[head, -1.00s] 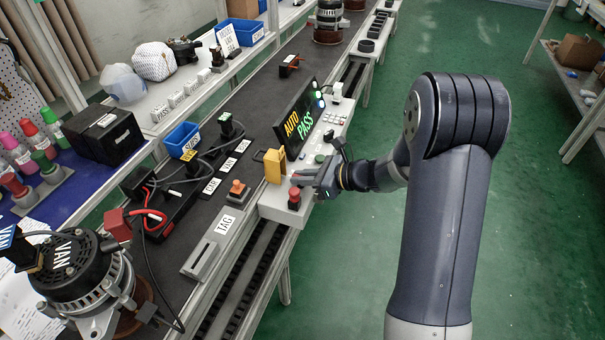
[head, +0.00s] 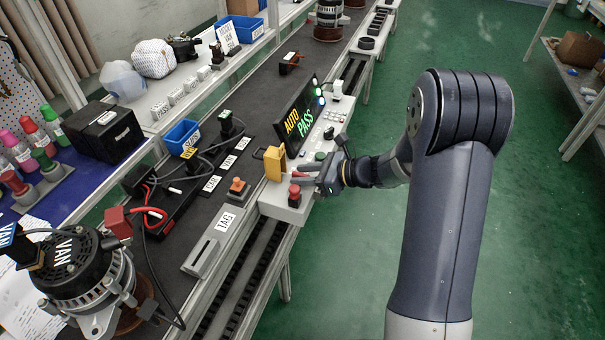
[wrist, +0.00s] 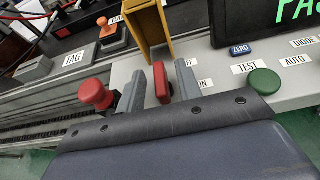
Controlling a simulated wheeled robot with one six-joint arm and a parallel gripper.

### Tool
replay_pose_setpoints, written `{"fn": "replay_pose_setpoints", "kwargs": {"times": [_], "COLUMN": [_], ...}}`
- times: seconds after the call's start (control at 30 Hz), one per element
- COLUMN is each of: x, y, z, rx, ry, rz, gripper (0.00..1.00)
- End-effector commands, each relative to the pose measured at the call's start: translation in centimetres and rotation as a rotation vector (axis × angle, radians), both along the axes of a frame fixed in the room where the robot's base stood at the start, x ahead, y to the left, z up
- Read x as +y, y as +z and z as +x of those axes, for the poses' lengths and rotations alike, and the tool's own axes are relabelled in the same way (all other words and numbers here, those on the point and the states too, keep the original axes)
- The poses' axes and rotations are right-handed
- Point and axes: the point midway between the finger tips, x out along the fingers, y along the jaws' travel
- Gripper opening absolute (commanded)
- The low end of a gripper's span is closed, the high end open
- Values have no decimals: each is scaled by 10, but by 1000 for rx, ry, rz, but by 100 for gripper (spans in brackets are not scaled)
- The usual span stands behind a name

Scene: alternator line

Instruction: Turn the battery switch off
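My gripper (wrist: 160,88) is open, with one grey finger on each side of the handle. Gaps show between the handle and the fingers, so I see no clear grip. The handle's lower part is hidden by my gripper's body. In the head view my gripper (head: 318,177) is low over the near end of the panel (head: 272,205), and it mostly hides the switch.
A red mushroom button (wrist: 92,92) stands just left of my left finger. A yellow upright frame (wrist: 148,28) rises behind the switch. A green button (wrist: 265,81) sits right, near the TEST label. A display (head: 298,122) reads AUTO PASS.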

Motion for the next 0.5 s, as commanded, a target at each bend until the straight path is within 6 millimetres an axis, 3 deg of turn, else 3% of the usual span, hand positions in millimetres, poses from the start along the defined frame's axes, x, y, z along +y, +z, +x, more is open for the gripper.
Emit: {"fn": "replay_pose_setpoints", "kwargs": {"times": [0.5], "x": [-80], "y": [35], "z": [-27], "rx": [-2], "ry": [-2], "rz": [-1], "gripper": [34]}}
